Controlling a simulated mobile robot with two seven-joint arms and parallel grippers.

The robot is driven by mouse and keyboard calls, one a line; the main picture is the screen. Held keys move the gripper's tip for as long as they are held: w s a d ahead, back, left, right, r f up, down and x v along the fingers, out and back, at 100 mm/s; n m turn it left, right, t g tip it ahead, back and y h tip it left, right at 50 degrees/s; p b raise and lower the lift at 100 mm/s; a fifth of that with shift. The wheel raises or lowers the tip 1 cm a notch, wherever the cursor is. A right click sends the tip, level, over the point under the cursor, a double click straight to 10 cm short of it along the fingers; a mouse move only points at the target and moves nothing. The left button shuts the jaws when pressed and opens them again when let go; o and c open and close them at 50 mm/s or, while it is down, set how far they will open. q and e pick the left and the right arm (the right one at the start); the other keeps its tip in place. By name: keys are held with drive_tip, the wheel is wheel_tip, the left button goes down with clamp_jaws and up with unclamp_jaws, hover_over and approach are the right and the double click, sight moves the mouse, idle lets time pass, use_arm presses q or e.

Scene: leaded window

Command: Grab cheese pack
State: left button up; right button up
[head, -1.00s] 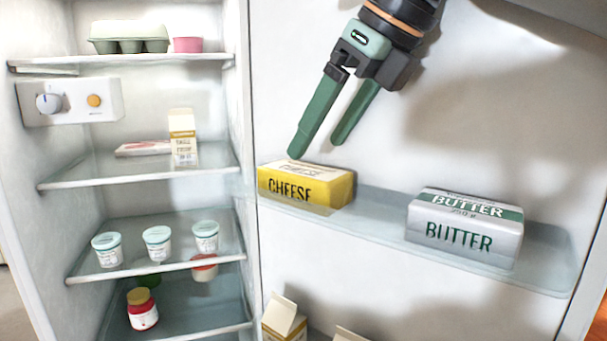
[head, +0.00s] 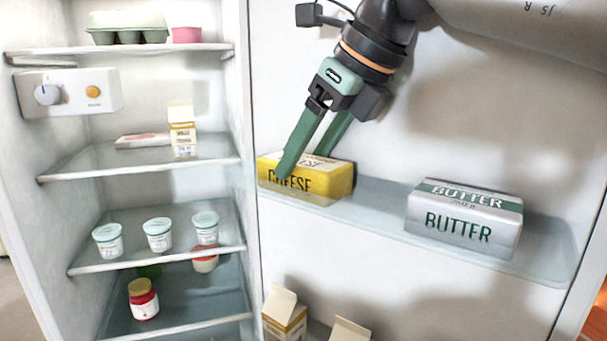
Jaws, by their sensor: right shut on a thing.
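The cheese pack (head: 332,182) is a yellow block with a pale top, lying on the door shelf in the head view. My right gripper (head: 300,166) comes down from above and is shut on the cheese pack. One green finger lies across its front face, over part of the lettering. The other finger goes down behind it, and its tip is hidden by the pack. The pack still sits on the shelf. My left gripper is not in view.
A silver butter pack (head: 464,219) stands to the right on the same door shelf (head: 375,219), with a gap between. Cartons (head: 284,314) stand below. At left, fridge shelves hold yogurt cups (head: 158,235), a jar (head: 143,299), a small carton (head: 183,131) and an egg box (head: 127,28).

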clamp_jaws()
drive_tip(key=shift+r, duration=0.1)
drive_tip(key=shift+r, duration=0.1)
